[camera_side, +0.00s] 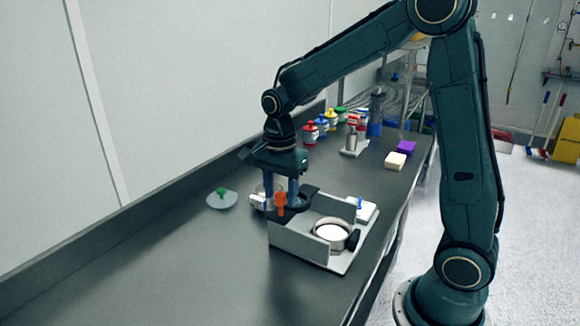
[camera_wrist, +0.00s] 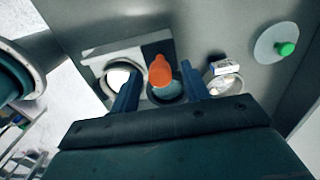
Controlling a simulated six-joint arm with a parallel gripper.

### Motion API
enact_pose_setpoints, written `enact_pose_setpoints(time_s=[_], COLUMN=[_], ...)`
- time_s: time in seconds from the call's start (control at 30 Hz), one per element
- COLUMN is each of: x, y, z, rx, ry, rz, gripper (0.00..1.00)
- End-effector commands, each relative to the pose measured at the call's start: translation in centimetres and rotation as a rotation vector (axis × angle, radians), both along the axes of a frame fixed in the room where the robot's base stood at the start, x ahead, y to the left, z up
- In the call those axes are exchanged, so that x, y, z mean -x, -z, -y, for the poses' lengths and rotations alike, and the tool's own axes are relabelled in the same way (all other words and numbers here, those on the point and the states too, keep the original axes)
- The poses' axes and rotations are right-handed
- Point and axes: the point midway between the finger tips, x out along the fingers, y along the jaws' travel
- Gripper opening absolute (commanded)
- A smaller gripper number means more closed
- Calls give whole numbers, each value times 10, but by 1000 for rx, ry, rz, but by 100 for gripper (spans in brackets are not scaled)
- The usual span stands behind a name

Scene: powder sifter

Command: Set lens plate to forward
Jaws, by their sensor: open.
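The sifter (camera_side: 300,244) is a light grey open-topped housing on the bench, with a round white-filled pan (camera_side: 333,232) at its right part. A dark plate with a ring (camera_side: 308,193), likely the lens plate, lies at the housing's back left; an orange upright handle (camera_side: 281,203) stands by it. In the wrist view the orange handle (camera_wrist: 161,70) stands in front of a dark round opening (camera_wrist: 166,92). My gripper (camera_wrist: 158,74) is open, with its blue fingers either side of the handle and gaps showing. It points down in the side view (camera_side: 280,196). Contact cannot be told.
A round container with a white labelled item (camera_side: 258,201) stands close left of the gripper. A pale disc with a green knob (camera_side: 222,199) lies farther left. Coloured bottles (camera_side: 310,132), a metal stand (camera_side: 352,143) and two blocks (camera_side: 396,160) stand behind. The front-left bench is clear.

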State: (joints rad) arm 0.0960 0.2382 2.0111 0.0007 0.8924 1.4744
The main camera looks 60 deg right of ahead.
Motion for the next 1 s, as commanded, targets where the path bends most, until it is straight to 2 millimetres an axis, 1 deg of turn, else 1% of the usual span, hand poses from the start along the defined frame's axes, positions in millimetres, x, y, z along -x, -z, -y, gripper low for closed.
enact_pose_setpoints(time_s=[0.07, 0.1, 0.3, 0.53, 0.67, 0.77, 1.0], x=[0, 0, 0, 2, 11, 24, 60], y=[0, 0, 0, -1, -1, -1, -1], z=[0, 0, 0, 0, 0, 0, 0], rx=[0, 0, 0, 0, 0, 0, -1], ry=[0, 0, 0, 0, 0, 0, 0], rz=[0, 0, 0, 0, 0, 1, 2], gripper=[46, 38, 0, 0, 0, 0, 0])
